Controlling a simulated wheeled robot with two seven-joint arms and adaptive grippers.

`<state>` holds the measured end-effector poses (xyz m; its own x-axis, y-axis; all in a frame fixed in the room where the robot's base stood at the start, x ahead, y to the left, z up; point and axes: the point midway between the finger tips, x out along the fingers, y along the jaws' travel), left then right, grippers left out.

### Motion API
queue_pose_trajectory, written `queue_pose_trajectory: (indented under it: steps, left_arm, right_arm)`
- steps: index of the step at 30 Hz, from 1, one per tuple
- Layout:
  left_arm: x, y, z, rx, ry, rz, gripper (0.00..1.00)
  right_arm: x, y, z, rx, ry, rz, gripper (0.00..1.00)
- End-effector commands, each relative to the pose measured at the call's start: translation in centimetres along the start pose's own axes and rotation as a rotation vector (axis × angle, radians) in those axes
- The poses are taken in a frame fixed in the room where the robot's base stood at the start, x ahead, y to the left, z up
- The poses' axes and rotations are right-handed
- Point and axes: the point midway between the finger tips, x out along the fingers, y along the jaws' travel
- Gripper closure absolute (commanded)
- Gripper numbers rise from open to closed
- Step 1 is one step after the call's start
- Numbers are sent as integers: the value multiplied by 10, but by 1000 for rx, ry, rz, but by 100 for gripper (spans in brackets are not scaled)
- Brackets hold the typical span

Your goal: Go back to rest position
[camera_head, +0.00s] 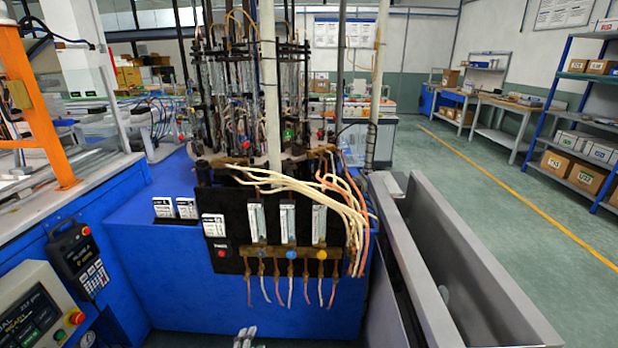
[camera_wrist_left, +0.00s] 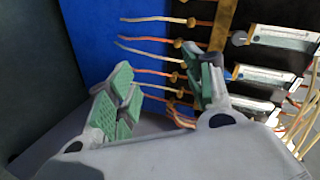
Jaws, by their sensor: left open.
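My left gripper (camera_head: 245,335) shows only as fingertips at the bottom edge of the head view, below the black panel with flowmeters (camera_head: 288,222). In the left wrist view my left gripper (camera_wrist_left: 160,85) is open, its green-padded fingers apart with nothing clamped between them. The loose wire and tube ends (camera_wrist_left: 145,43) hang in the background, partly behind the right-hand finger. I cannot tell whether that finger touches them. My right gripper is not in view.
The blue machine cabinet (camera_head: 160,270) carries the panel and a burner assembly (camera_head: 240,90). A grey trough (camera_head: 440,250) stands at the right. A control pendant (camera_head: 78,260) and console (camera_head: 30,310) are at the left. The green floor (camera_head: 540,260) is clear at the right.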

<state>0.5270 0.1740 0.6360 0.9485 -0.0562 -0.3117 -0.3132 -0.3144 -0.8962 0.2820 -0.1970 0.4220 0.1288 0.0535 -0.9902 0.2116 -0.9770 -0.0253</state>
Motion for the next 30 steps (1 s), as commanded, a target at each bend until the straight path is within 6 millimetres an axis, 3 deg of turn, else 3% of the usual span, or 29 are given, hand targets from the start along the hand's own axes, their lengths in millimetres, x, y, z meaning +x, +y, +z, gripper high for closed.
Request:
queue_pose_trajectory:
  steps: [14,30]
  left_arm:
    - [-23,82,32,-202,-93,222,48]
    - [-83,166,72,-429,-258,439,48]
  right_arm:
    - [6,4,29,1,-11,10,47]
    - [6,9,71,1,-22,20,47]
